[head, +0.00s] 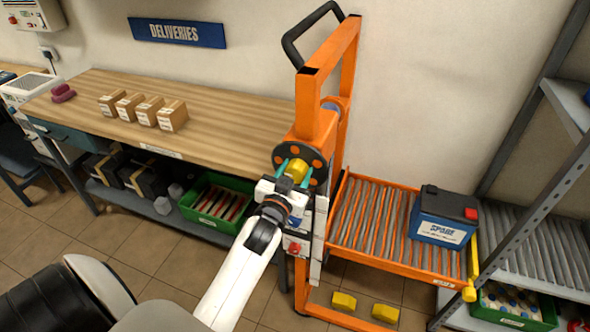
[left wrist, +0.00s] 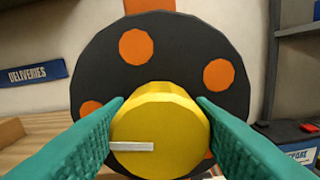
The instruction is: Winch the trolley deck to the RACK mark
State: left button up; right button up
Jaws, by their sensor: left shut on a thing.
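The orange trolley (head: 348,110) stands against the wall with its orange roller deck (head: 372,222) sticking out to the right. A blue and black battery marked SPARE (head: 442,218) sits on the deck's right part. The winch is a black disc with orange spots (head: 316,160) on the mast and a yellow knob (head: 297,170). My left gripper (head: 294,178) is at the winch, shut on the knob. In the left wrist view the teal fingers lie on both sides of the yellow knob (left wrist: 160,115), which bears a white line. I cannot make out the RACK mark. My right gripper is not in view.
A wooden bench (head: 215,130) with several small boxes stands left of the trolley. Grey rack shelving with rollers (head: 540,245) stands right of the deck. A green crate (head: 217,203) is under the bench.

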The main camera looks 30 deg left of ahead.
pick_arm(q)
jog(key=o, duration=1)
jog(key=b+v, duration=0.2)
jog(key=v, duration=1)
jog(key=shift+b, duration=0.35)
